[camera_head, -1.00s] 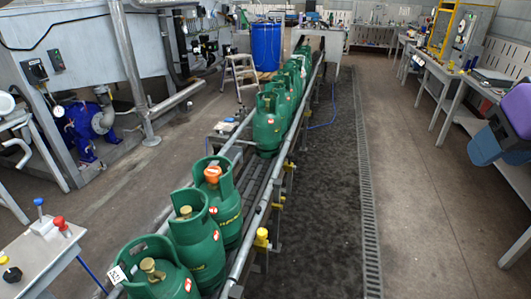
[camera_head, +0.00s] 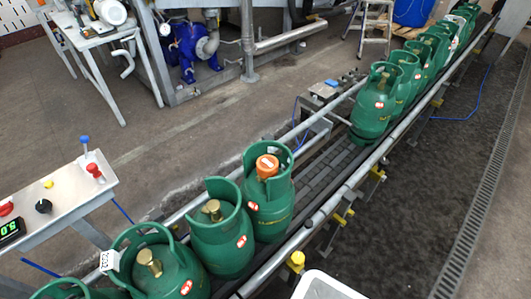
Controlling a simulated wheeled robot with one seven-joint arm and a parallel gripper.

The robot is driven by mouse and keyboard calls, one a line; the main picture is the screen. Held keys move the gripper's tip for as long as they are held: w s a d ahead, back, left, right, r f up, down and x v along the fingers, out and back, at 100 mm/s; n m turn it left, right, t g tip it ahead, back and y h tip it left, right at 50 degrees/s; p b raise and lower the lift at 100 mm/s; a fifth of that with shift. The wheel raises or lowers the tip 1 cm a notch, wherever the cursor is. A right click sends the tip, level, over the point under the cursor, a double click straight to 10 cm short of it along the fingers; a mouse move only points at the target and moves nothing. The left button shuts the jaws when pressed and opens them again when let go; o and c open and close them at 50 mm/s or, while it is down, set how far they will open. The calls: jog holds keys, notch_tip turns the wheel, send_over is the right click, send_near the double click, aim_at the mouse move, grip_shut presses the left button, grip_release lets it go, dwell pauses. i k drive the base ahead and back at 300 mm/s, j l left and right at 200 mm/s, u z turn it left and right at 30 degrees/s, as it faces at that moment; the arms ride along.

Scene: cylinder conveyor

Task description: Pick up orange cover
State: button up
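The orange cover (camera_head: 267,166) sits on top of a green gas cylinder (camera_head: 268,202), inside the cylinder's collar. That cylinder stands upright on the conveyor (camera_head: 330,160), at the front of the near group. The cylinder beside it to the left (camera_head: 221,235) and the one further left (camera_head: 160,272) show bare brass valves without a cover. The collar hides the lower part of the orange cover. My gripper is not in view. A white rounded part shows at the bottom edge, and I cannot tell what it is.
Several more green cylinders (camera_head: 372,110) stand further up the conveyor, past a free stretch of belt. Metal rails run along both sides. A control panel (camera_head: 55,203) with knobs stands at the left. A step stool (camera_head: 376,25) and a blue barrel (camera_head: 413,10) are at the back.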

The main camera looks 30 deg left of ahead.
aim_at(267, 165)
jog(key=i+l+u, duration=0.1)
jog(key=i+u, duration=0.15)
jog(key=u, duration=0.2)
jog(key=i+l+u, duration=0.15)
jog(key=u, duration=0.25)
jog(key=i+l+u, duration=0.3)
jog(key=u, duration=0.15)
jog(key=i+l+u, duration=0.2)
jog(key=u, duration=0.2)
jog(key=i+l+u, duration=0.1)
jog(key=l+u, duration=0.75)
jog(key=i, duration=0.05)
